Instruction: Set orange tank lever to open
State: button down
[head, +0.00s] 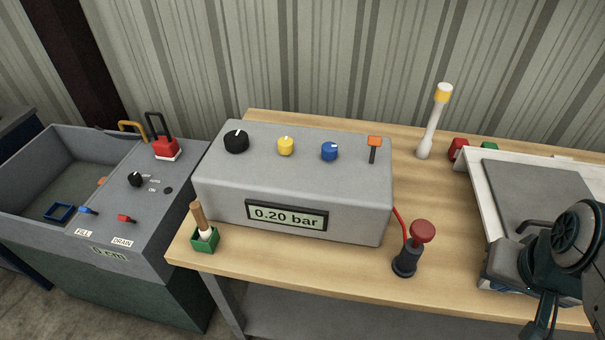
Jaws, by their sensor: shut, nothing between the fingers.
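The grey tank (185,150) stands at the left, with an open basin and a control top. A small orange piece (102,181) shows at the basin's inner edge; it is mostly hidden, and I cannot tell its setting. My gripper (541,318) is at the lower right edge, partly cut off, shut and empty, far from the tank.
A grey box (290,180) reading 0.20 bar stands on the wooden table (290,271), with knobs and an orange-topped slider (375,141). A red-topped plunger (423,232), a green holder (205,243) and a yellow-topped white stick (432,125) stand around it. A grey panel (525,185) is at right.

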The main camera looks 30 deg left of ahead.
aim_at(373, 141)
jog(key=u, duration=1.5)
jog(key=k, duration=0.5)
jog(key=z, duration=0.65)
jog(key=i, duration=0.55)
jog(key=u, duration=0.2)
